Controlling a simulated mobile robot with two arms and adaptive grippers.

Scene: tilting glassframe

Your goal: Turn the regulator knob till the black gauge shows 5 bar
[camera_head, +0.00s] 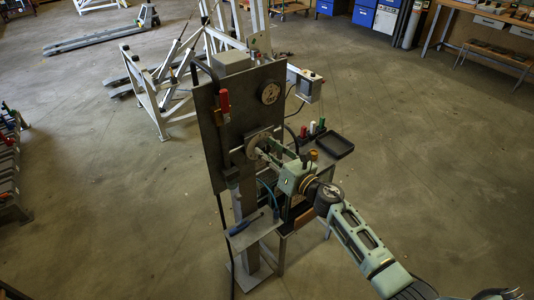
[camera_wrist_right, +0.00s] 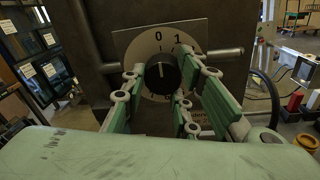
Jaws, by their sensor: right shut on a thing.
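A black knob (camera_wrist_right: 162,75) sits on a round pale dial marked 0 and 1, on the upright dark panel (camera_head: 237,125). Its white pointer line points roughly up, near the 0. My right gripper (camera_head: 264,147) reaches the panel from the right. In the right wrist view its two fingers (camera_wrist_right: 165,70) close on the knob from both sides. A round gauge (camera_head: 270,92) is at the panel's upper right, above the gripper; its reading is too small to make out. My left gripper is not in view.
A red-handled part (camera_head: 224,105) is on the panel's left. A black tray (camera_head: 333,145) and small coloured items (camera_head: 312,130) lie right of the panel. A blue-handled tool (camera_head: 245,223) lies on a low shelf.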

